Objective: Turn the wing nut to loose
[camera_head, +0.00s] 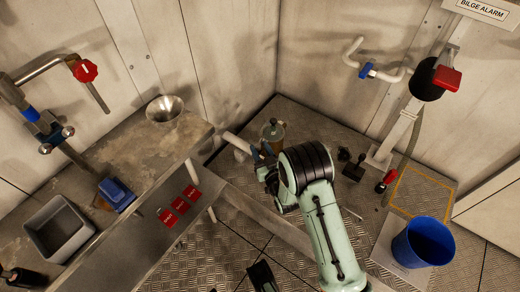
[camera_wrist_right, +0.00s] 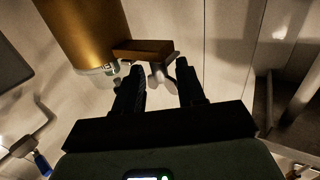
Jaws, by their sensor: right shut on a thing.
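The wing nut (camera_wrist_right: 157,76) shows in the right wrist view as a small pale metal piece with wings, below a brown block and beside a brass-coloured cylinder (camera_wrist_right: 85,30). My right gripper (camera_wrist_right: 160,88) has its two dark fingers on either side of the nut and is shut on it. In the head view my right gripper (camera_head: 266,172) reaches to the cylinder (camera_head: 272,132) in the corner. The nut is hidden there by the gripper and wrist.
A worktop (camera_head: 135,150) with a metal funnel (camera_head: 164,107), a blue item (camera_head: 116,193) and a grey bin (camera_head: 58,229) runs along the left. A blue bucket (camera_head: 424,242) stands at the right. A pipe (camera_head: 236,142) lies close left of the gripper.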

